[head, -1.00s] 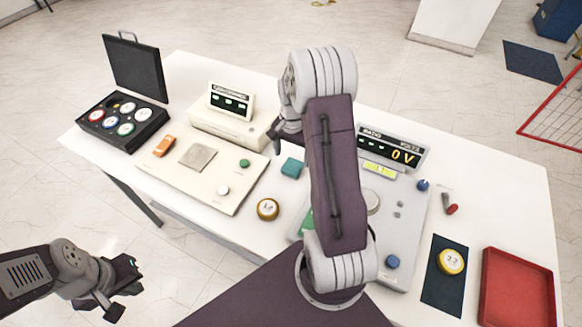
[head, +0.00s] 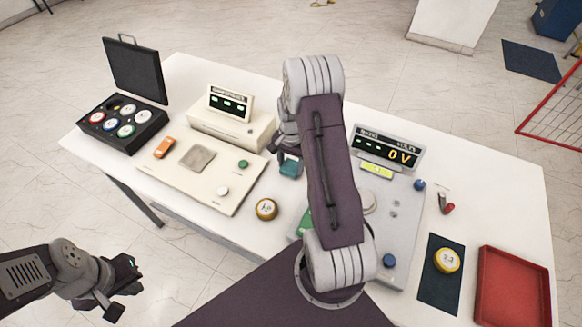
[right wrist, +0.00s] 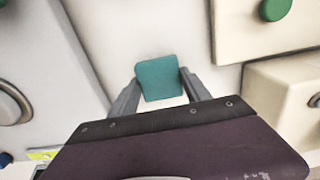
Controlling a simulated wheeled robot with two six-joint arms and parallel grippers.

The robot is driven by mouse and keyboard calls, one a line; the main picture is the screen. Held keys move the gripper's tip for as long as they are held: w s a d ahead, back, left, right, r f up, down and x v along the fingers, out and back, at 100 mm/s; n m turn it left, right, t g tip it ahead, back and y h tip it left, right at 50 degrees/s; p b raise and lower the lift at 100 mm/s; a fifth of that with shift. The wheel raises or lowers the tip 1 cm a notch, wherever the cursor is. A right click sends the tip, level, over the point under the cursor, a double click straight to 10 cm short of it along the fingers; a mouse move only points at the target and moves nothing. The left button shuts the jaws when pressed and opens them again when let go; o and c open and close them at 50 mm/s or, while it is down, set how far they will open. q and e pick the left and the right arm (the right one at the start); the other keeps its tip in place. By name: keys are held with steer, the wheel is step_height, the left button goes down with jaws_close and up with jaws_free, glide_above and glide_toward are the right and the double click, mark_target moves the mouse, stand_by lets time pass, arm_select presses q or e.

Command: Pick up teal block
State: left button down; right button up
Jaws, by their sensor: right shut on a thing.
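The teal block (head: 291,167) is at the middle of the white table, between the cream console and the grey meter unit. It also shows in the right wrist view (right wrist: 158,78), between the two fingers. My right gripper (head: 289,155) is shut on the block, one finger on either side. I cannot tell whether the block is clear of the table. My left gripper (head: 122,285) is away from the table at the lower left, with its fingers apart and nothing between them.
The cream console (head: 215,178) is left of the block, and the grey meter unit (head: 395,230) is right of it. A red tray (head: 512,290) and a dark mat (head: 440,290) are at the right; an open black case (head: 125,125) is at the left.

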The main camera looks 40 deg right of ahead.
mark_target(295, 167)
steer(key=shift+r, duration=0.1)
steer(key=shift+r, duration=0.3)
steer(key=r, duration=0.2)
steer(key=s+r+b, duration=0.1)
steer(key=r, duration=0.1)
steer(key=shift+d, duration=0.4)
steer(key=s+d+r+b, duration=0.1)
steer(key=s+d+r, duration=0.5)
steer(key=s, duration=0.2)
steer(key=shift+s+r, duration=0.15)
steer(key=shift+s, duration=0.05)
steer(key=shift+d, duration=0.1)
